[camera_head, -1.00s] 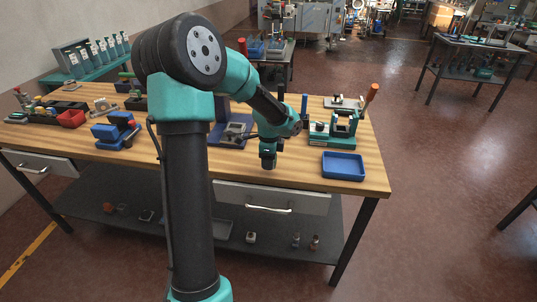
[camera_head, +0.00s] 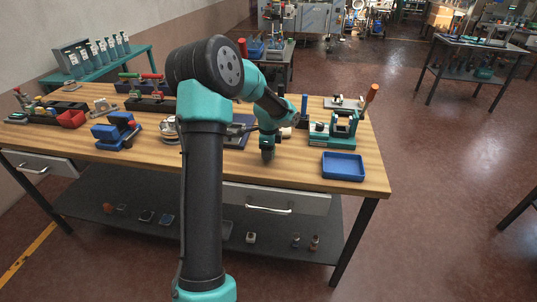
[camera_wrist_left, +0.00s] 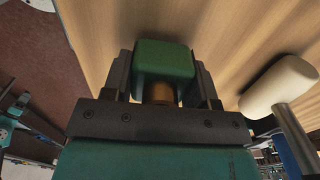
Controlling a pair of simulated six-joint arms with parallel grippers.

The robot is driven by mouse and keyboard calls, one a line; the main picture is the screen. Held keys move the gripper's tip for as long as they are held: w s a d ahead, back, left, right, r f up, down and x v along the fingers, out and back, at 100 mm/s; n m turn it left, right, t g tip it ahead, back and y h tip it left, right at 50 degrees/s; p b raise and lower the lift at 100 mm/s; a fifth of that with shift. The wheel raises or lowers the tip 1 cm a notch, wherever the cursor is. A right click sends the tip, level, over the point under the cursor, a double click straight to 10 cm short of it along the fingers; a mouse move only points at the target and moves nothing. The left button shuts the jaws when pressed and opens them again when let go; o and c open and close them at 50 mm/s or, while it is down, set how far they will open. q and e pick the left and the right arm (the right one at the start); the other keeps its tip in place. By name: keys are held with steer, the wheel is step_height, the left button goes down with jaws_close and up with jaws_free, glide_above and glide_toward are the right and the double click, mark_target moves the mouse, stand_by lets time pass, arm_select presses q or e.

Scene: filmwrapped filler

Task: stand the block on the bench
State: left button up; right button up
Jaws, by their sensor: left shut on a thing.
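My left gripper (camera_wrist_left: 163,82) is shut on a green block (camera_wrist_left: 164,60), with one dark finger on either side. A brownish round part (camera_wrist_left: 161,93) shows between the fingers, just behind the block. In the head view my left gripper (camera_head: 267,157) is over the middle of the wooden bench (camera_head: 300,168); the block cannot be made out there. The bench top (camera_wrist_left: 235,25) fills the upper wrist view beyond the block. I cannot tell whether the block touches it. My right gripper is not in view.
A pale mallet-like head (camera_wrist_left: 280,87) lies close to the right of the gripper in the wrist view. On the bench, a teal vise (camera_head: 335,128) and blue tray (camera_head: 343,166) stand to the right, and a blue fixture (camera_head: 115,130) to the left. The front middle is clear.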

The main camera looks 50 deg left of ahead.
arm_select(q)
steer(key=shift+f, duration=0.8)
steer(key=shift+f, duration=0.1)
steer(key=o, duration=1)
steer(key=shift+f, duration=0.1)
steer(key=shift+o, duration=0.2)
step_height(320, 180, up, 12)
steer(key=shift+r, duration=0.2)
